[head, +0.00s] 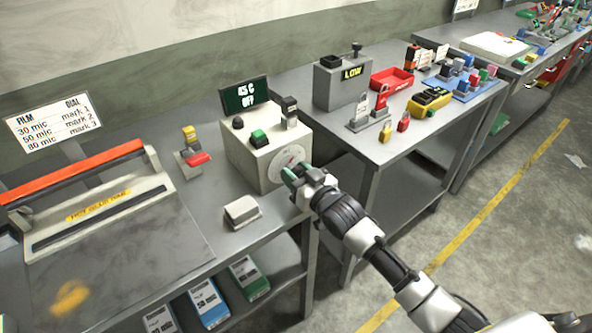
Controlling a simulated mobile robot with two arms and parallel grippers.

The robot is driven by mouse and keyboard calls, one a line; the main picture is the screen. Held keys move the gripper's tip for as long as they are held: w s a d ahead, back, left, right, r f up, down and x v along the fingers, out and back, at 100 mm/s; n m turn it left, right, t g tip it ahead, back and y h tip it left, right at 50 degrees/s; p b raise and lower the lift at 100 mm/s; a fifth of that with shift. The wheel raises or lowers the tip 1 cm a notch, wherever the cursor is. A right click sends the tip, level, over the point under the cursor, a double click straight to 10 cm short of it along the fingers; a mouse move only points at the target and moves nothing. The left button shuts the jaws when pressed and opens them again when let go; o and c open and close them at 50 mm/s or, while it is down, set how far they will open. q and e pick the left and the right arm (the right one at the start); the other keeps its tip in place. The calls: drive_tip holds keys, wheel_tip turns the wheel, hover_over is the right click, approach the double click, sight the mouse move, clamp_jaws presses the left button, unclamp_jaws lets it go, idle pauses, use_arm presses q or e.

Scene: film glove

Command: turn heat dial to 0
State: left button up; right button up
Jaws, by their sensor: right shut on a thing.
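The heat dial (287,157) is a pale round disc on the front of a cream control box (238,155) at the centre of the view. A dark display (246,95) on top of the box reads "45 C OFF". My right gripper (290,174) is at the dial's lower part, its green-tipped fingers shut on the dial's knob. The fingers and hand hide the knob and part of the dial, so its setting cannot be read. My left gripper is not in view.
A sealer with a red-orange handle (80,172) stands on the bench at left. A film and dial mark sign (55,123) stands behind it. A small grey block (242,212) sits before the control box. A second table (345,130) at right holds padlocks and a "LOW" box.

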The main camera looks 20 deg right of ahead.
drive_tip(key=n+p, duration=0.1)
drive_tip(key=n, duration=0.3)
drive_tip(key=shift+f+n, duration=0.1)
drive_tip(key=shift+n, duration=2.3)
drive_tip(key=o, duration=0.9)
drive_tip(key=shift+d, duration=0.1)
drive_tip(key=shift+b+v, duration=0.65)
drive_tip(key=shift+v, duration=4.7)
